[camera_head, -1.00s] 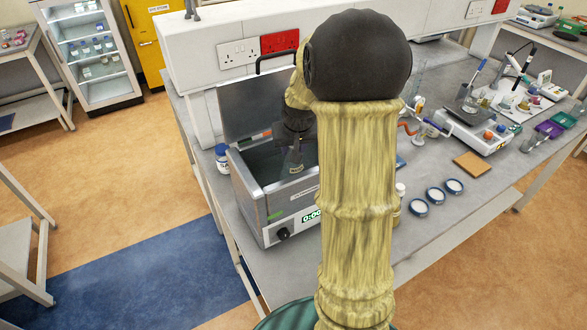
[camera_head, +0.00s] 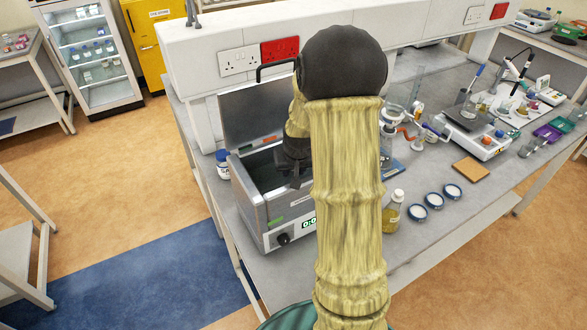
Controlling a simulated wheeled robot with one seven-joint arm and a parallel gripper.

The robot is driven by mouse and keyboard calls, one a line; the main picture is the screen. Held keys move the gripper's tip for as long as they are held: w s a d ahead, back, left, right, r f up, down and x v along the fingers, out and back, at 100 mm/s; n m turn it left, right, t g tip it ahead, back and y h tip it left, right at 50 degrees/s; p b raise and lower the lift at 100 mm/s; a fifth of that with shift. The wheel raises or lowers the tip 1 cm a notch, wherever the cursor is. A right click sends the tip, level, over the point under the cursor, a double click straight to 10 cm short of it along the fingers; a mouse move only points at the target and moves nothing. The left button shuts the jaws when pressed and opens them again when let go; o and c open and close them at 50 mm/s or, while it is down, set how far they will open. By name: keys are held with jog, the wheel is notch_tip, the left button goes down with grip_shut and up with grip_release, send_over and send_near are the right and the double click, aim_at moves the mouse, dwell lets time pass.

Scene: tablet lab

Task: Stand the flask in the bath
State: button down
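The bath (camera_head: 248,195) is a steel tank on the left part of the bench, its lid (camera_head: 245,118) raised at the back. My gripper (camera_head: 290,183) points down over the right side of the bath's opening, near the front wall. My arm covers part of the gripper and the bath's right end. The fingers are dark and small, and I cannot tell whether they are open or shut. I cannot make out the flask; it may be hidden by the gripper, the front wall or my arm.
An amber bottle (camera_head: 392,212) stands right of my arm, beside several round white dishes (camera_head: 434,199). Glassware on a stand (camera_head: 392,135) is behind it. A white bottle with a blue cap (camera_head: 222,164) stands left of the bath. A balance (camera_head: 475,133) is farther right.

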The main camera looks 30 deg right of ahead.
jog(key=c, duration=1)
grip_release()
jog(key=shift+f, duration=0.1)
jog(key=shift+o, duration=0.2)
jog(key=shift+r, duration=0.2)
jog(key=b+v, duration=0.2)
jog(key=v, duration=0.9)
jog(key=shift+r, duration=0.4)
jog(key=shift+s, duration=0.15)
